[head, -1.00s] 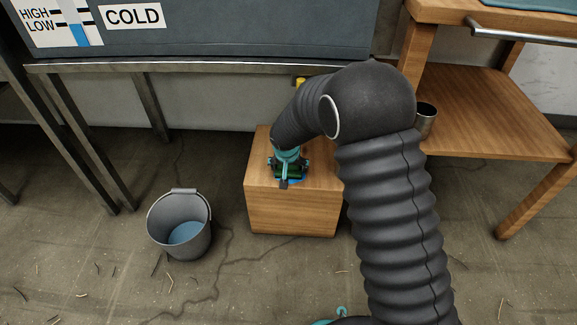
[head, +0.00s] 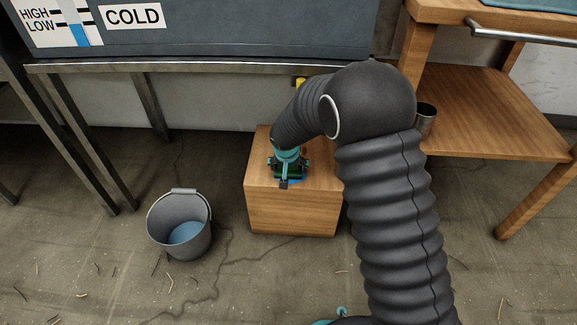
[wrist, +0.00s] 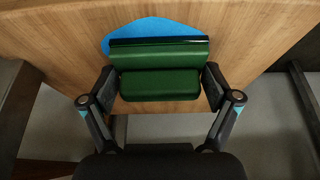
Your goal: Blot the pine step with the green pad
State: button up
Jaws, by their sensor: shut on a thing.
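The pine step (head: 292,211) is a wooden block on the floor in the middle of the head view; its top (wrist: 55,32) fills the upper part of the wrist view. My gripper (head: 287,172) is over the step's top. In the wrist view my gripper (wrist: 160,85) is shut on the green pad (wrist: 160,84), with one finger on each side. A blue patch (wrist: 150,27) lies on the step's top and shows beyond the pad's far edge. The pad covers part of the patch. Whether the pad touches the wood is hard to tell.
A grey bucket (head: 182,226) with blue liquid stands on the floor left of the step. A metal-framed table with a grey tank (head: 220,30) is behind. A wooden shelf (head: 500,120) with a metal cup (head: 426,121) is at right. Twigs litter the floor.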

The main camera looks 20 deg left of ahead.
jog(key=shift+r+p, duration=1.7)
jog(key=shift+r, duration=1.85)
